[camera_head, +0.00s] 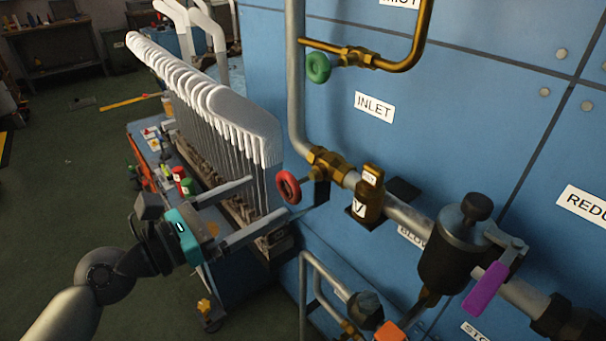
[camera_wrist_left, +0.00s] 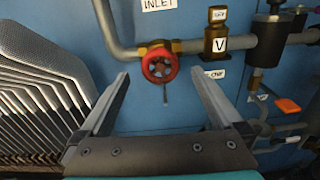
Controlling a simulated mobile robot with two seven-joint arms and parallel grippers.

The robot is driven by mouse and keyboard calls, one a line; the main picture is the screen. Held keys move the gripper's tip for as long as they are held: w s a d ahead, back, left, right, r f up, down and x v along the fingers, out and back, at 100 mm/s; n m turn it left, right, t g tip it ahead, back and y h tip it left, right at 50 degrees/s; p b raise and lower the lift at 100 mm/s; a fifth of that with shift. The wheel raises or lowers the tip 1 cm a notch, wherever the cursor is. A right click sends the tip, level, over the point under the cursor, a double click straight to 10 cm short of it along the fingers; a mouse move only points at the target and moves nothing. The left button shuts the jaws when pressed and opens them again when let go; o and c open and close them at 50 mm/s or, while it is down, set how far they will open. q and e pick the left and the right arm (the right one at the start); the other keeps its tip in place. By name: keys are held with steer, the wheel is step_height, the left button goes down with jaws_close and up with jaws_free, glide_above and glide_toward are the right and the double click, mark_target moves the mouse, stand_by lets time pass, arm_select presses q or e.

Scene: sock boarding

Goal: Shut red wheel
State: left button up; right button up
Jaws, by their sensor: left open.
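The red wheel (camera_head: 288,187) sits on a brass valve (camera_head: 328,166) on the grey pipe along the blue panel. In the left wrist view the red wheel (camera_wrist_left: 160,66) shows face-on, above and between my fingertips. My left gripper (camera_head: 268,200) is open, its two fingers pointing at the wheel. The left wrist view also shows the open left gripper (camera_wrist_left: 163,80) with nothing between its fingers. The fingers look apart from the wheel; the exact gap is hard to tell. My right gripper does not show.
A row of white sock boards (camera_head: 225,105) stands left of the wheel on a cart. A green wheel (camera_head: 317,67) is above. A brass fitting marked V (camera_head: 367,203), a dark cylinder (camera_head: 450,250) and a purple lever (camera_head: 486,288) lie to the right. Lower pipes (camera_head: 320,285) run below.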

mark_target(289, 187)
arm_select(q)
steer(key=x, duration=0.9)
steer(key=shift+w+d, duration=0.15)
steer(key=shift+d, duration=0.1)
steer(key=c, duration=1.3)
